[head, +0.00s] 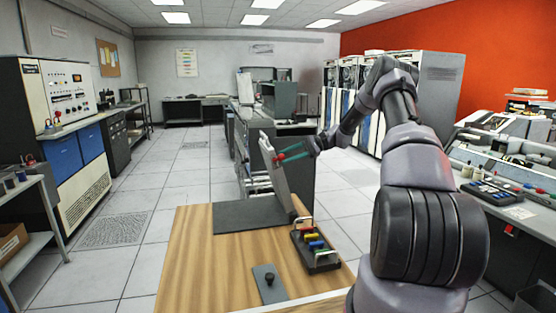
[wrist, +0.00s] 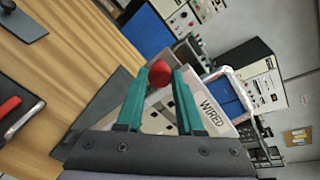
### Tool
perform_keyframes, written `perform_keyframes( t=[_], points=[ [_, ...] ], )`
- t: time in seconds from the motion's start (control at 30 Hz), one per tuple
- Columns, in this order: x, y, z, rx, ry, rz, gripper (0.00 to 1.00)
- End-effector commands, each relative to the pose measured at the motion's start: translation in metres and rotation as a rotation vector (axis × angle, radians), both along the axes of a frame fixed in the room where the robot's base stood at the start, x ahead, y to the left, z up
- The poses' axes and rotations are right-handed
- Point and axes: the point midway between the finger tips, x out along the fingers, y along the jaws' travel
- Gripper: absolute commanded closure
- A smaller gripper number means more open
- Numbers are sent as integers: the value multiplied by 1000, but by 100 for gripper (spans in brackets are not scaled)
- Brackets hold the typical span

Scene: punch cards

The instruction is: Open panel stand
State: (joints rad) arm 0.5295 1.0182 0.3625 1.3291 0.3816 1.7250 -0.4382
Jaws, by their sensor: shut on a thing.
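The panel stand has a dark flat base (head: 235,217) on the wooden table and a pale panel (head: 276,178) standing steeply on it, slightly tilted. The panel shows the word "WIRED" in the wrist view (wrist: 213,112). A red ball knob (head: 279,158) is at the panel's upper part; it also shows in the wrist view (wrist: 160,73). My gripper (head: 282,157), with teal fingers, reaches in from the right and is shut on the red knob. In the wrist view my gripper (wrist: 162,76) has the ball between its fingertips. The knob's stem is hidden.
A dark tray (head: 325,267) with coloured plugs and a handle stands right of the base. A small grey plate (head: 262,272) with a black knob lies near the front. The table's left front (head: 200,265) is clear. Cabinets stand behind the table.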

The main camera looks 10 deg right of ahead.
Motion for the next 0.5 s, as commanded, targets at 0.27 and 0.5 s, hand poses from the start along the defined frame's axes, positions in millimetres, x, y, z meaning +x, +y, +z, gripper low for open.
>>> perform_keyframes(
  t=[0.27,0.5],
  points=[
    [1,-38,1,133,-2,-5,100],
    [1,-61,-1,165,-3,-3,100]
  ],
)
